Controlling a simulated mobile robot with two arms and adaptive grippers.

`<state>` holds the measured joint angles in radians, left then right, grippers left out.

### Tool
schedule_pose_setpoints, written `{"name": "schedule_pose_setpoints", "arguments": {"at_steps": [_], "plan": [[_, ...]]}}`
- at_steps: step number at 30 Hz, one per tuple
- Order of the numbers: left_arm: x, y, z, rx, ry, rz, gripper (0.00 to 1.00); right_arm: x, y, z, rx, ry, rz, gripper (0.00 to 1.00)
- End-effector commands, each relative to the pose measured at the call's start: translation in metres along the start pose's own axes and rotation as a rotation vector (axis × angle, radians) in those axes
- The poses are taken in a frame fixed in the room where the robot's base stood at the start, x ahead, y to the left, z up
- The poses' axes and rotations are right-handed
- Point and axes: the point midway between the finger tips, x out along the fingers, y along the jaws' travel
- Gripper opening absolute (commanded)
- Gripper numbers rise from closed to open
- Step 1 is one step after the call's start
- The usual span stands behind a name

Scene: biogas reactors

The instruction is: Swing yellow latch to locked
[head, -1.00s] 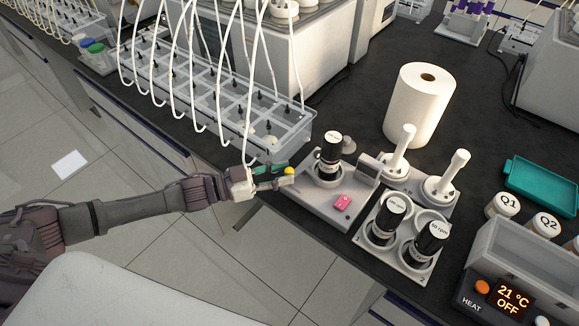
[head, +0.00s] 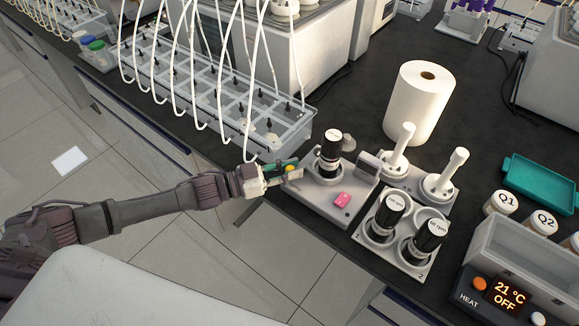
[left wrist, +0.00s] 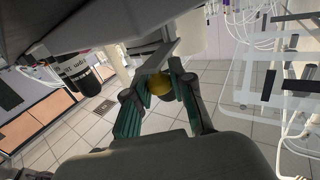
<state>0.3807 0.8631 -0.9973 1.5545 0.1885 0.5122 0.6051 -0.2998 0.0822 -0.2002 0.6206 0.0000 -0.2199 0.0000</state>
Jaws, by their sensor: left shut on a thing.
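The yellow latch shows as a round yellow knob (head: 290,168) at the left edge of the grey base plate (head: 318,207). In the left wrist view the knob (left wrist: 160,85) sits between the two dark green-padded fingers, with a flat grey bar (left wrist: 152,63) running up beside it. My left gripper (head: 287,171) is shut on the knob, level with the plate's left end. A black-bodied cylinder with a white top (head: 331,145) stands upright on the plate. Most of the latch arm is hidden by the fingers in the head view. My right gripper is not in view.
Black bottles in a white holder (head: 396,257) stand to the right. A clear tray with tubes (head: 225,120) lies close behind my left gripper. A paper roll (head: 418,103) stands farther back.

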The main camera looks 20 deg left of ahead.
Motion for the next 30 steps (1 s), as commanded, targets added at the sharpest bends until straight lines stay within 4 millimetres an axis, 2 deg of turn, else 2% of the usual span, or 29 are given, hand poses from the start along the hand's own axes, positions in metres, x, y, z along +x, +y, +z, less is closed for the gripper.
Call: {"name": "schedule_pose_setpoints", "arguments": {"at_steps": [3, 9, 21, 22, 24, 30], "plan": [[0.002, 0.007, -0.004, -0.012, 0.003, -0.067, 0.00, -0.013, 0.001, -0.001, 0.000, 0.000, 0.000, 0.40], [0.005, 0.010, -0.004, -0.008, 0.003, -0.175, 0.00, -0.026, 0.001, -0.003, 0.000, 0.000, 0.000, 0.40], [0.005, 0.009, -0.001, -0.002, 0.000, -0.206, 0.00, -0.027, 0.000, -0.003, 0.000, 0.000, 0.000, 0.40], [0.005, 0.009, -0.001, -0.002, 0.000, -0.206, 0.24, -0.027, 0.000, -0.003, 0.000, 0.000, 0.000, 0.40], [0.005, 0.009, -0.001, -0.002, 0.000, -0.205, 0.34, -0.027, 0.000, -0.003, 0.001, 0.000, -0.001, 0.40], [0.004, 0.009, -0.001, -0.002, -0.001, -0.206, 0.34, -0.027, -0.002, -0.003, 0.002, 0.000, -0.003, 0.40]]}}
